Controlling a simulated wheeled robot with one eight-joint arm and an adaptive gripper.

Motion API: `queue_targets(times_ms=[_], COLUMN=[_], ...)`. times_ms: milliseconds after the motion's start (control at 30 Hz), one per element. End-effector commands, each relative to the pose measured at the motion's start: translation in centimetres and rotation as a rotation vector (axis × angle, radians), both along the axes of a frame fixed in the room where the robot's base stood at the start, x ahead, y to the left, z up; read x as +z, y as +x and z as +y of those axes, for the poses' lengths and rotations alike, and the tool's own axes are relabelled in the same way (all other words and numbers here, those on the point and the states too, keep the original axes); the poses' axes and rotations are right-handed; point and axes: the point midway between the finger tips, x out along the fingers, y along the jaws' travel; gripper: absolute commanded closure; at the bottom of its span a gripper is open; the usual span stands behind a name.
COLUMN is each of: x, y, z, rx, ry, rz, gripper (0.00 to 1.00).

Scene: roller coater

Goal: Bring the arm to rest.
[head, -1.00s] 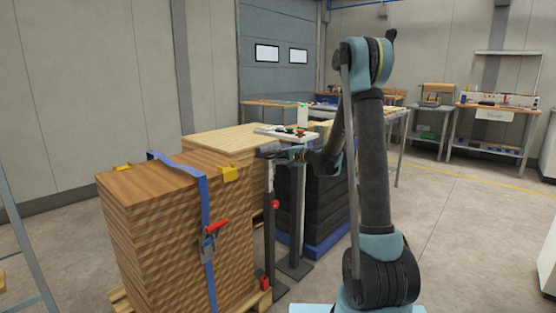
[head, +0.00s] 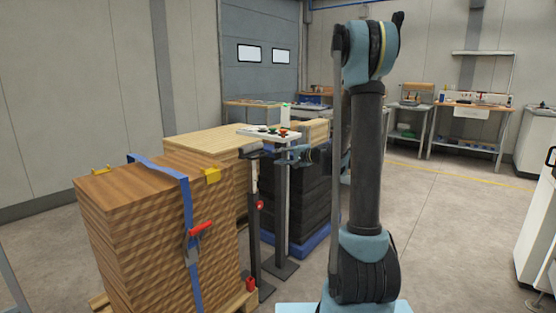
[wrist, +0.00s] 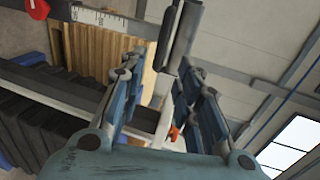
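My arm (head: 366,150) stands upright right of centre in the head view, with its elbow (head: 370,52) at the top. The forearm is mostly hidden behind the upper arm. My gripper (wrist: 160,62) shows in the wrist view with its two fingers apart and nothing visible held between them. In the head view, what looks like part of the gripper shows small left of the arm, by the button panel (head: 268,133). I cannot tell from these views how far the gripper is from the panel or its post.
A strapped stack of brown boards (head: 140,235) stands at left front. A pale board stack (head: 205,146) and a black stack (head: 318,200) stand behind the panel post (head: 281,210). Workbenches (head: 470,120) line the back. A white cabinet (head: 540,215) is at right. Floor (head: 450,230) right of my arm is clear.

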Motion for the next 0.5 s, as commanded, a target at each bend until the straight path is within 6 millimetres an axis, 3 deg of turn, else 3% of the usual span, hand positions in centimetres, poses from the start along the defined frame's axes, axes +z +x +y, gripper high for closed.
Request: queue_targets(times_ms=[267,367,500], x=[0.1,0.2,0.5], y=[-0.3,-1.5,-4.5], z=[0.0,0.0,-0.1], rx=[0.003,0.015,0.046], ry=[-0.009,-0.043,-0.135], rz=[0.000,0.000,0.003], gripper=[0.69,0.69,0.69])
